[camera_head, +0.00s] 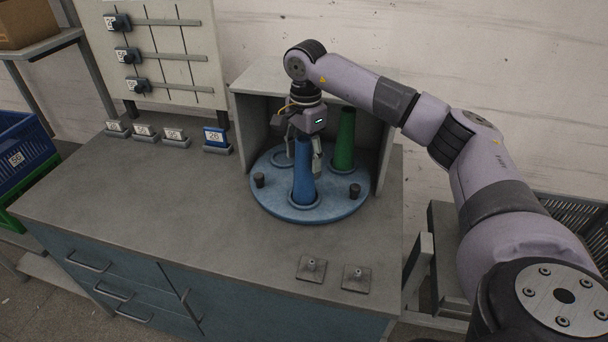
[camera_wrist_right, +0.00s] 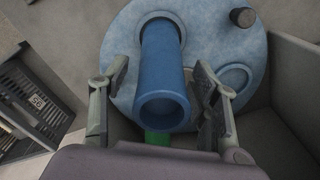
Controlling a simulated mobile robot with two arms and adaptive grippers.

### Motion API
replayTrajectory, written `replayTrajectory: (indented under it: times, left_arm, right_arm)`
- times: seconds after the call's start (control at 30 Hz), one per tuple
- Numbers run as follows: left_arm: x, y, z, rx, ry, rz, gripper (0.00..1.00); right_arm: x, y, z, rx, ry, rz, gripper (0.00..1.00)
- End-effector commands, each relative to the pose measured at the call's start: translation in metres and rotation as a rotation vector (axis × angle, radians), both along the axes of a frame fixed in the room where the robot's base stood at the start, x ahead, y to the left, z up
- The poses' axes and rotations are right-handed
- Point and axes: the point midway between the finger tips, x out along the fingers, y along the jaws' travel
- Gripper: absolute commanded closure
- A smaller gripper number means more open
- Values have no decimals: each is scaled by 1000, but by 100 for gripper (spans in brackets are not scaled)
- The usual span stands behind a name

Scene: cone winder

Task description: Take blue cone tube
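The blue cone tube (camera_head: 303,178) stands upright in a ring at the front of the round blue turntable (camera_head: 335,209). My right gripper (camera_head: 302,158) is above and around its upper part. In the right wrist view the blue cone tube (camera_wrist_right: 164,80) lies between the two spread fingers of my right gripper (camera_wrist_right: 163,88), with a visible gap on each side. The gripper is open. The turntable also shows in the right wrist view (camera_wrist_right: 215,50). My left gripper is in neither view.
A green cone tube (camera_head: 345,140) stands behind on the turntable, inside a grey housing (camera_head: 383,160). Short black pegs (camera_head: 354,190) rise from the turntable. Two metal plates with pins (camera_head: 311,268) sit at the counter's front right.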

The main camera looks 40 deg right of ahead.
Motion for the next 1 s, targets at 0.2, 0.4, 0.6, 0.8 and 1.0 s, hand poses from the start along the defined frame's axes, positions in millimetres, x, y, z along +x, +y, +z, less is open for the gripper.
replayTrajectory:
  times: [0.2, 0.4, 0.6, 0.8, 1.0]
  left_arm:
    - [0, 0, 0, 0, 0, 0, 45]
    - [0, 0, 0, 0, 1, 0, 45]
    - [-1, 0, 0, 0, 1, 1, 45]
    - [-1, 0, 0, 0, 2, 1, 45]
    - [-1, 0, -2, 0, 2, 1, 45]
  right_arm:
    - [0, 0, 0, 0, 0, 0, 61]
    - [0, 0, 0, 0, 0, 0, 74]
    - [0, 0, 0, 0, 0, 0, 87]
    - [0, 0, 1, 0, 0, 0, 88]
    - [0, 0, 7, 1, -1, 0, 88]
